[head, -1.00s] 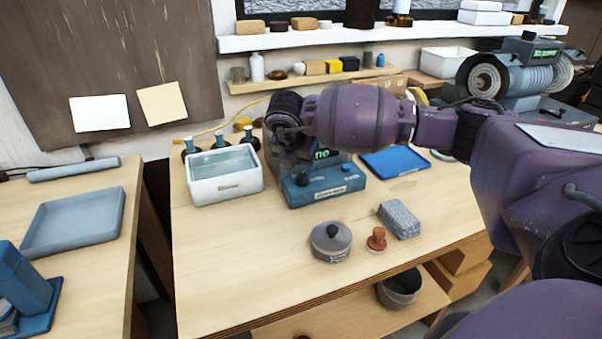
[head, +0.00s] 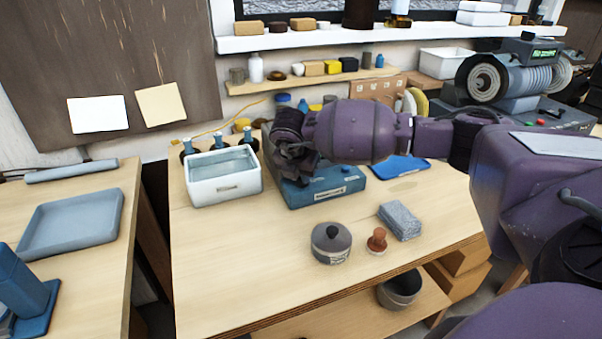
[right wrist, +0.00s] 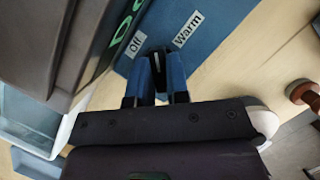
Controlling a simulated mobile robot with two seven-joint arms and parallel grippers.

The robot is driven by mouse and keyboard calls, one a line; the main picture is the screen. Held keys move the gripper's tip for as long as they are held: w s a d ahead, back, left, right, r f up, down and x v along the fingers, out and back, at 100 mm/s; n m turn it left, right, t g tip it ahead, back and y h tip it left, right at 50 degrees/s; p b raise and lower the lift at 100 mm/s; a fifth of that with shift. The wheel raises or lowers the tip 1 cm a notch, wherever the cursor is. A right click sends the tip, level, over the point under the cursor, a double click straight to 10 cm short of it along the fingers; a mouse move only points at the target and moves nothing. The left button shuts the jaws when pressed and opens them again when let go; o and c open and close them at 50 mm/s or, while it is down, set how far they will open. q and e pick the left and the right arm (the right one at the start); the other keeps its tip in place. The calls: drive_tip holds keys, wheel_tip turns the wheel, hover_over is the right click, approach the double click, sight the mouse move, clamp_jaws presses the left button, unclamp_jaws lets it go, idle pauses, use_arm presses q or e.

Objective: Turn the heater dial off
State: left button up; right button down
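The heater is a blue box (head: 335,189) at the back middle of the workbench. A small blue knob (head: 346,169) sits on its top. My right gripper (head: 301,174) is down at the left part of the heater top and hides the dial in the head view. In the right wrist view, its blue fingers (right wrist: 158,72) are close together at the heater top (right wrist: 208,18). A narrow dark piece with a light line, apparently the dial (right wrist: 157,61), shows between the fingertips. The "Off" label (right wrist: 136,43) and "Warm" label (right wrist: 187,29) lie just beyond. My left gripper is out of view.
A white tub (head: 226,184) stands left of the heater, with several bottles behind it. A blue tray (head: 402,168) lies to the right. The front-left bench is clear.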

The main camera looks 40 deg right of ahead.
drive_tip(key=shift+n, duration=0.4)
drive_tip(key=shift+d+n+t+y, duration=0.1)
drive_tip(key=shift+n+t+y, duration=0.3)
drive_tip(key=shift+n, duration=0.6)
drive_tip(key=n+t+y, duration=0.1)
drive_tip(key=n, duration=0.3)
drive_tip(key=shift+n, duration=0.3)
drive_tip(key=shift+n+y, duration=0.4)
drive_tip(key=shift+n, duration=0.2)
drive_tip(key=c, duration=1.1)
unclamp_jaws()
drive_tip(key=shift+s+r, duration=0.1)
